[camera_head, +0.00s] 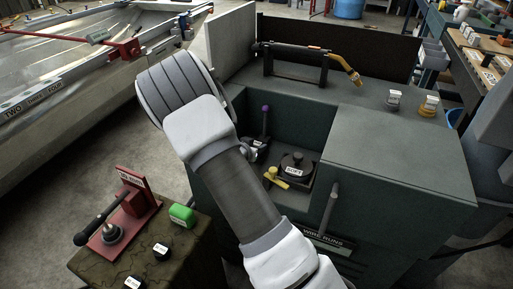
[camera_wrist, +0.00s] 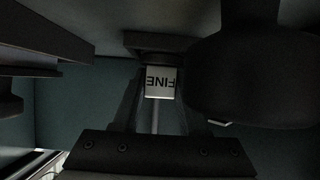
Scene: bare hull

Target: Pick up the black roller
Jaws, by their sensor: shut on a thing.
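My gripper (camera_wrist: 160,98) shows in the wrist view, its two dark fingers reaching up from the body at the bottom. Between the fingers is a dark piece (camera_wrist: 158,42) with a white tag (camera_wrist: 161,82) reading FINE upside down. The fingers are closed on this piece; I cannot tell for sure that it is the black roller.
In the wrist view a large black rounded body (camera_wrist: 250,80) is close on the right. In the head view a green bench (camera_head: 400,160) has a recess with a black round knob (camera_head: 297,165). A red fixture (camera_head: 125,218) and green block (camera_head: 182,215) sit on the left box.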

